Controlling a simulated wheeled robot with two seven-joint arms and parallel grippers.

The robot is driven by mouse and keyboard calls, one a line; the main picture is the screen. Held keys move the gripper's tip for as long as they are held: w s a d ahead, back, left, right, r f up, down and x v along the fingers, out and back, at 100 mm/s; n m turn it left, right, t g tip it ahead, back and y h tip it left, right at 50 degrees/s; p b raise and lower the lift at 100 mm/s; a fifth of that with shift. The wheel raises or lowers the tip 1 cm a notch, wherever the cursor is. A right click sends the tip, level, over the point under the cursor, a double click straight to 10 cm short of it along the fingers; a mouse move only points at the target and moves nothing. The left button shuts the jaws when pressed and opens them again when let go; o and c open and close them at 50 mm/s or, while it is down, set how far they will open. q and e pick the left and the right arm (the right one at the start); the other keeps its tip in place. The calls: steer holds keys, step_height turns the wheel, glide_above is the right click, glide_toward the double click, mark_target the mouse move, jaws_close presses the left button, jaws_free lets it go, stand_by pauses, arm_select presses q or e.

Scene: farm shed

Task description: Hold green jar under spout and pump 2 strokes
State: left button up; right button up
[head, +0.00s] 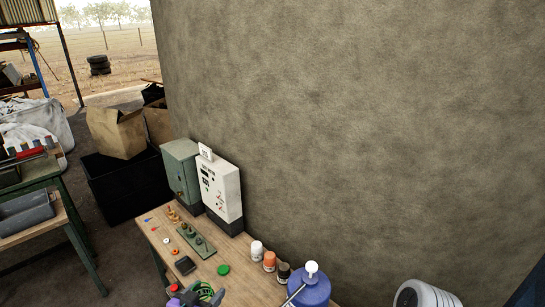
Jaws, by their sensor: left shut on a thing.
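A blue pump container (310,291) stands at the front right of the wooden table (215,243), cut off by the bottom edge. Its white pump knob (312,267) is up, and a thin pale spout (293,295) slants down to the left. My left gripper (190,297) is at the bottom edge, left of the container, partly out of frame. It is shut on the green jar (206,290), whose green rim shows. The jar is apart from the spout, to its left. The jar's lower part is hidden. My right gripper is not in view.
A green lid (223,269) lies on the table. White (257,248), orange (269,261) and dark (284,272) bottles stand behind the container. A white control box (221,190) and a green box (181,172) stand against the wall. A dark phone-like slab (185,265) lies near the gripper.

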arm_select(q)
steer(key=shift+w+r, duration=0.3)
steer(key=shift+w, duration=0.1)
steer(key=shift+s+r, duration=0.1)
steer(key=shift+s, duration=0.4)
steer(key=shift+w, duration=0.2)
steer(key=shift+w+a+f, duration=0.1)
steer(key=shift+f, duration=0.2)
steer(key=a+f+m+h, duration=0.15)
steer(key=a+f, duration=0.35)
steer(key=f, duration=0.6)
steer(key=s+d+f+m+g+h, duration=0.2)
steer(key=s+f, duration=0.5)
steer(key=f, duration=0.3)
steer(key=s+d+f+m+g+h, duration=0.1)
steer(key=s+f+m+g+h, duration=0.15)
steer(key=s+f, duration=0.7)
steer(key=w+d+f, duration=0.1)
steer(key=w+d, duration=0.6)
steer(key=w, duration=0.1)
steer(key=shift+w+f+t, duration=0.15)
steer(key=shift+w+t, duration=0.25)
steer(key=shift+t, duration=0.05)
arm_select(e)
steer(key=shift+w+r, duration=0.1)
